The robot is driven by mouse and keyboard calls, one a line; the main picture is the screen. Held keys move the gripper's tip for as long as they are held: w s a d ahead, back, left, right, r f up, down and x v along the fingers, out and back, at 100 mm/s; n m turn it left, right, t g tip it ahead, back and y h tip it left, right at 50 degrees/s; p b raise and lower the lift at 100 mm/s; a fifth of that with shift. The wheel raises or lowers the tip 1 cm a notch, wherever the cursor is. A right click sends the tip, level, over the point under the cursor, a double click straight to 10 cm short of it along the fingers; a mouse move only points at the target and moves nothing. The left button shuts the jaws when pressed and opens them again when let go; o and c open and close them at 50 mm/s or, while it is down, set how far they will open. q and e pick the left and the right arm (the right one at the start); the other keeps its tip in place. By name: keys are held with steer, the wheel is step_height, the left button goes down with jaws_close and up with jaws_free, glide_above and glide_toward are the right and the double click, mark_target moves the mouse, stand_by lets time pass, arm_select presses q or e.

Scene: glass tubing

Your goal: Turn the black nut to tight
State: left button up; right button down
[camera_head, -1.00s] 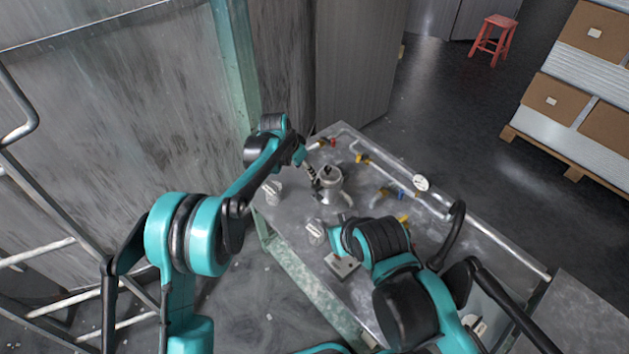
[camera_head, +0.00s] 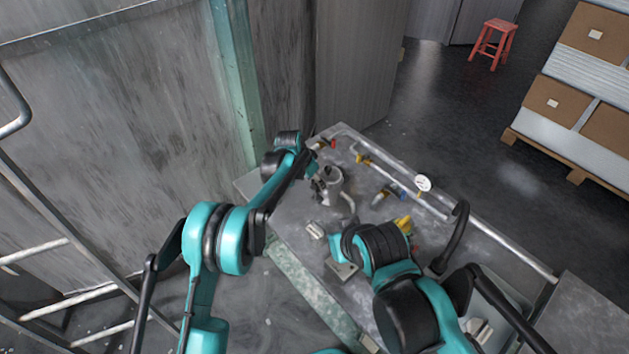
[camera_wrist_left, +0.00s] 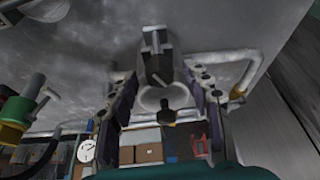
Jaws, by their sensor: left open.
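A grey metal vessel (camera_head: 330,190) with a curved outlet pipe stands on the metal table. It also shows in the left wrist view (camera_wrist_left: 156,60), with a pale round rim. A small black knob-like part (camera_wrist_left: 165,110), possibly the black nut, is in front of that rim. My left gripper (camera_wrist_left: 160,78) is open, one finger on each side of the vessel's end, with no clear contact. In the head view my left gripper (camera_head: 318,182) is at the vessel's left side, small and dark.
A pipe with a white gauge (camera_head: 423,184) runs along the table's far side. A red-handled valve (camera_head: 328,144) and yellow fittings (camera_head: 403,224) are near it. A small metal cylinder (camera_head: 315,230) lies in front of the vessel. My right arm covers the near right table.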

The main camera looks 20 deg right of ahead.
arm_select(q)
jaws_close()
steer(key=shift+m+g+p, duration=0.45)
steer(key=shift+m+g, duration=0.15)
steer(key=shift+m, duration=1)
jaws_free()
steer(key=v, duration=1.2)
steer(key=shift+a, duration=0.25)
steer(key=shift+f, duration=0.1)
